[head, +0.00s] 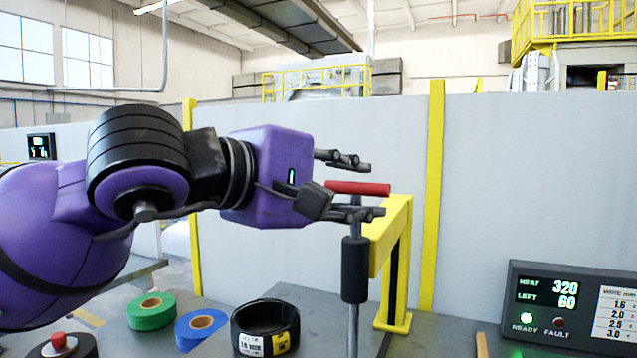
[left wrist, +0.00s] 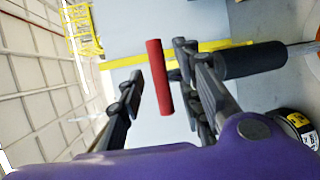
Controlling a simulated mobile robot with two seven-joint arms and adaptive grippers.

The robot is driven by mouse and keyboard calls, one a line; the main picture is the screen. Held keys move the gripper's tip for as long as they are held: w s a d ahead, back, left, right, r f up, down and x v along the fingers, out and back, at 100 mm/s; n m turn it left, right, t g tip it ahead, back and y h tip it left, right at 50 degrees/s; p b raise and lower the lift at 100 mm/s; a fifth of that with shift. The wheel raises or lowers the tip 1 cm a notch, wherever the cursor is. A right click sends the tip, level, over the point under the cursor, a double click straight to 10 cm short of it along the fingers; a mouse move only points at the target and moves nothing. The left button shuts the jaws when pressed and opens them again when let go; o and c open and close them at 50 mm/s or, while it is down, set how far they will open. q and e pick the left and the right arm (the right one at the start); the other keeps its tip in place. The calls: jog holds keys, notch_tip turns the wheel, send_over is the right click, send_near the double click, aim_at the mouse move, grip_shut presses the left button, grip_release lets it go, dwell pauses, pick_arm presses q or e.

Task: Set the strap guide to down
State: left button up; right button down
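A red horizontal bar (head: 358,188), apparently the strap guide's handle, tops a thin upright rod with a black sleeve (head: 355,268) beside a yellow bracket (head: 392,240). My left gripper (head: 350,184) is open, one finger above the bar and one below its level. In the left wrist view the red bar (left wrist: 159,78) lies between the spread fingers of the gripper (left wrist: 160,72), with gaps showing on both sides. The black sleeve (left wrist: 252,60) lies beyond the right finger there. No label shows the guide's setting. My right gripper is out of view.
On the grey bench stand a green roll (head: 151,312), a blue roll (head: 200,328), a black coil (head: 265,327) and a red-topped button (head: 58,341). A display panel (head: 565,308) stands at the right. A grey wall (head: 530,180) with yellow posts is behind.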

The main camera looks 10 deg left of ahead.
pick_arm(q)
jog(key=v, duration=1)
jog(key=shift+s+a, duration=0.2)
jog(key=shift+s, duration=0.1)
jog(key=shift+r, duration=0.1)
